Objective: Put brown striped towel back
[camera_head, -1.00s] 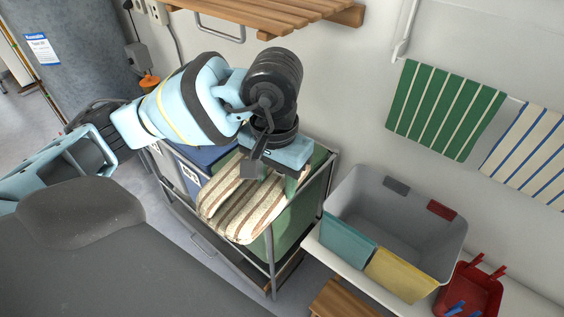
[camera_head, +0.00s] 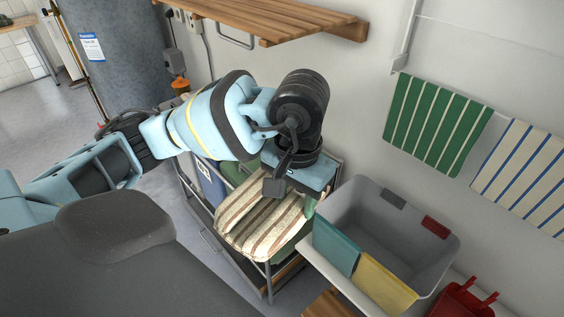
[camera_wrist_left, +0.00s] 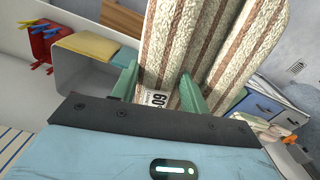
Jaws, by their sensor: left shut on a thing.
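The brown striped towel (camera_head: 262,222), cream with brown stripes, hangs from my left gripper (camera_head: 300,194) in the head view, in front of the metal-framed cart. In the left wrist view the towel (camera_wrist_left: 205,45) rises between the two green fingers of my left gripper (camera_wrist_left: 158,92), which are shut on it. A small printed label shows on the towel near the fingers. In the head view the gripper body hides the fingers' grip. My right gripper is in neither view now.
The metal-framed cart (camera_head: 268,280) stands below the towel. A grey sink basin (camera_head: 400,225) with teal and yellow cloths over its rim is on the right. Green striped (camera_head: 432,122) and blue striped (camera_head: 525,175) towels hang on the wall. A wooden slatted shelf (camera_head: 275,18) is above.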

